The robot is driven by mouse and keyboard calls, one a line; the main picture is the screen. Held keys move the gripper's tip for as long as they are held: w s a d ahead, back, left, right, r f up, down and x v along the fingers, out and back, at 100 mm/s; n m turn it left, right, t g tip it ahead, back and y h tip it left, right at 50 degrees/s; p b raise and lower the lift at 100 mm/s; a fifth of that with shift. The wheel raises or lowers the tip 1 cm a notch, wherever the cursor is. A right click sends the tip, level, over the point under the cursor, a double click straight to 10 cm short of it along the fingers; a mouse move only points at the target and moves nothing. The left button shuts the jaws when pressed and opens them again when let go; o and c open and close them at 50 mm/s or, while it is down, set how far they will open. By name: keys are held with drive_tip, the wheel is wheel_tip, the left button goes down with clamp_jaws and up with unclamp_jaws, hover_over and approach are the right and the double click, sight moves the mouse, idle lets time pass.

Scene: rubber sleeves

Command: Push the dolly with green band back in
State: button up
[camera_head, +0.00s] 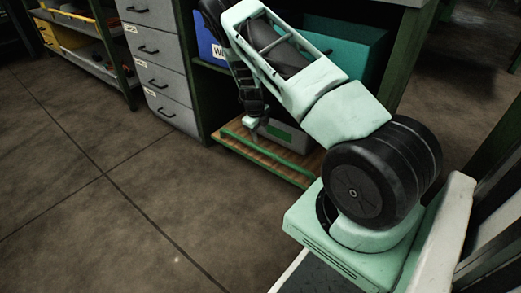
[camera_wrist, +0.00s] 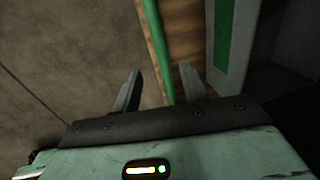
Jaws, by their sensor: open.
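The dolly (camera_head: 287,166) is a low wooden platform with a green band along its front edge, sitting low to the floor under the workbench and sticking out in front of it. A grey box with a green panel (camera_head: 281,131) stands on it. My gripper (camera_head: 251,122) is above the dolly's front part, pointing down. In the wrist view my open gripper (camera_wrist: 160,85) has the green band (camera_wrist: 156,45) running between its two fingers, with wood (camera_wrist: 186,35) to the right. Nothing is held. I cannot tell whether a finger touches the dolly.
A grey drawer cabinet (camera_head: 157,68) stands left of the dolly's bay. A blue bin (camera_head: 210,45) and a teal bin (camera_head: 345,50) sit on the shelf above. A shelf with yellow trays (camera_head: 75,40) is at the far left. The floor (camera_head: 110,205) in front is clear.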

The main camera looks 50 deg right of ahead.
sight(262, 148)
drive_tip(key=f+b, duration=0.1)
drive_tip(key=f, duration=0.2)
drive_tip(key=d+f+b, duration=0.1)
drive_tip(key=f, duration=0.2)
drive_tip(key=d+f+b, duration=0.1)
drive_tip(key=f+b, duration=0.1)
drive_tip(key=f, duration=0.1)
drive_tip(key=shift+w+f, duration=0.1)
drive_tip(key=shift+f, duration=0.3)
clamp_jaws()
